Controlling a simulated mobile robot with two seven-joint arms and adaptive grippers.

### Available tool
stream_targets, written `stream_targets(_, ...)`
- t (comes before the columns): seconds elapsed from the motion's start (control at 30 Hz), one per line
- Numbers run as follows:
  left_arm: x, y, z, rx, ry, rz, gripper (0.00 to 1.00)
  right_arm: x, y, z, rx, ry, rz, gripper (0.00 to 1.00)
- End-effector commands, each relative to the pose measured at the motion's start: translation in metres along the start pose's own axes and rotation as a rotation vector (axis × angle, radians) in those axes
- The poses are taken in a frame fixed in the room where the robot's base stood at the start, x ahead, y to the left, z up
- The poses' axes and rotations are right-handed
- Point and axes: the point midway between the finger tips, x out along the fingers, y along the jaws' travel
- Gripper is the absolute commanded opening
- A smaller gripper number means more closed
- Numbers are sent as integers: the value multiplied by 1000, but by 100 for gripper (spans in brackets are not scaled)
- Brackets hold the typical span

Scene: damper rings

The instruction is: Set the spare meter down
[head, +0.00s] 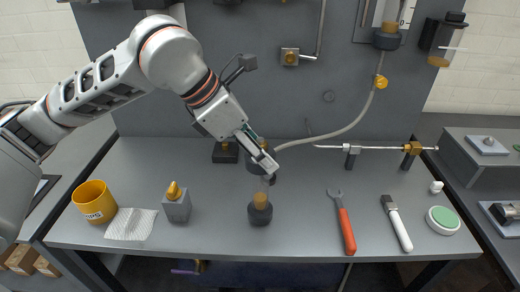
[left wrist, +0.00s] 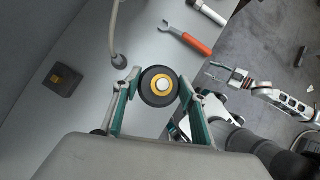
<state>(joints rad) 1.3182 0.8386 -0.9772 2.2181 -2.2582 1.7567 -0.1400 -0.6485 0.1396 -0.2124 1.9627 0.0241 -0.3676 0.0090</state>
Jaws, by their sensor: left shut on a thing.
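The spare meter (head: 261,201) is upright, with a dark cap, a clear tube, an amber part low down and a dark base. My left gripper (head: 266,168) is shut on its dark upper part, over the front middle of the bench. In the left wrist view the meter's round top (left wrist: 160,86), black with a yellow ring and pale centre, sits between the two fingers. I cannot tell whether its base touches the bench. My right gripper (left wrist: 222,72) seems to show small beyond the bench in the left wrist view; its opening is unclear.
On the grey bench (head: 300,235) a grey block with a yellow top (head: 176,203), a cloth (head: 131,224) and a yellow mug (head: 95,201) stand left. A red-handled wrench (head: 343,220), a brush (head: 397,222) and a green-topped tin (head: 443,220) lie right. A hose (head: 340,131) hangs behind.

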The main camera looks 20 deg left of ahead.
Motion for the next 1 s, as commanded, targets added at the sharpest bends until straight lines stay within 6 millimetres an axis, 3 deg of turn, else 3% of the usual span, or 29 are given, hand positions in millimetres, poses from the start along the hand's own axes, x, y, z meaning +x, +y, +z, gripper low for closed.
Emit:
stream_targets(0.2, 2, 0, -1, 1, -2, 1, 0, 1, -1, 4, 0, -4, -1, 40)
stream_targets(0.23, 2, 0, -1, 1, -2, 1, 44, 1, -1, 4, 0, -5, -1, 40)
stream_targets(0.3, 2, 0, -1, 1, -2, 1, 61, 1, -1, 4, 0, -5, -1, 40)
stream_targets(0.73, -3, 0, -2, 0, 0, 1, 61, 1, 0, 4, -3, -5, 0, 40)
stream_targets(1.0, -49, 1, -1, 0, -3, 6, 61, 1, 0, 4, -1, -3, -1, 40)
